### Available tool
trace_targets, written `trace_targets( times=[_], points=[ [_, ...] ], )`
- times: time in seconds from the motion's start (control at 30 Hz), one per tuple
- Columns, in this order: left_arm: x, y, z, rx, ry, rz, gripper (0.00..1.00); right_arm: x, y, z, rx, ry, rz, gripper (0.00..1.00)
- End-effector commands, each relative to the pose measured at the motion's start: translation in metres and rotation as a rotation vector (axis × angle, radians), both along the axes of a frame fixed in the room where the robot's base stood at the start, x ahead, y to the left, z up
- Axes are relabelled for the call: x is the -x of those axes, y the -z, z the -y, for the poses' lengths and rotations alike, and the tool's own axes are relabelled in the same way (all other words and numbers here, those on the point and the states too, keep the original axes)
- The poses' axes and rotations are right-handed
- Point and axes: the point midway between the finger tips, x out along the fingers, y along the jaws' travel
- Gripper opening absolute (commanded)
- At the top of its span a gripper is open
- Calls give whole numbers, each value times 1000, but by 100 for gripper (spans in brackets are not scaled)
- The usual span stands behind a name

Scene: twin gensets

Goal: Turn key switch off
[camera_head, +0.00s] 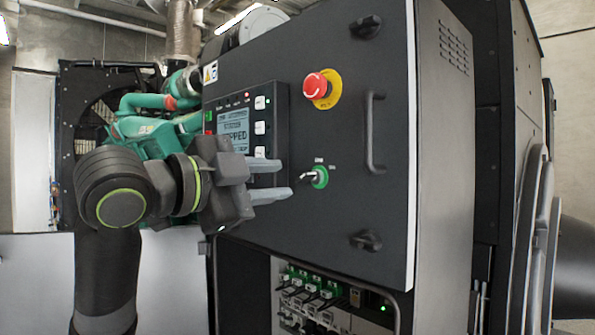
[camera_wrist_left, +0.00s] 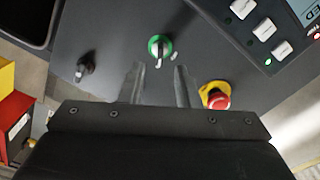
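The key switch (camera_head: 319,178) has a green ring and a silver key or lever. It sits on the dark cabinet door, below the red emergency stop. In the head view its lever points left, toward my gripper. In the left wrist view the key switch (camera_wrist_left: 160,46) is just beyond the fingertips, roughly between their lines. My left gripper (camera_head: 285,179) is open, its two grey fingers apart with nothing between them. The open fingers also show in the left wrist view (camera_wrist_left: 158,72). They look clear of the switch. My right gripper is in neither view.
The red emergency stop (camera_head: 317,86) on its yellow plate is above the switch. A door handle (camera_head: 375,132) is to the right, and a black latch (camera_head: 366,240) is below. The control panel display (camera_head: 234,130) is behind my gripper.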

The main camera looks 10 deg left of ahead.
Motion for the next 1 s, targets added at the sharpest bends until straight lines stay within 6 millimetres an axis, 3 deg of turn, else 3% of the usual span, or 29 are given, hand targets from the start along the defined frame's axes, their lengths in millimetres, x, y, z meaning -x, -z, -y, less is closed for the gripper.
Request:
trace_targets(
  times=[0.4,0.77,1.0],
  points=[
    [-42,-1,28,2,1,-2,29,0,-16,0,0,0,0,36],
    [-47,0,31,0,0,0,29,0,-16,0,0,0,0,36],
    [-47,0,31,0,0,0,2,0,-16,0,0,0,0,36]
  ],
)
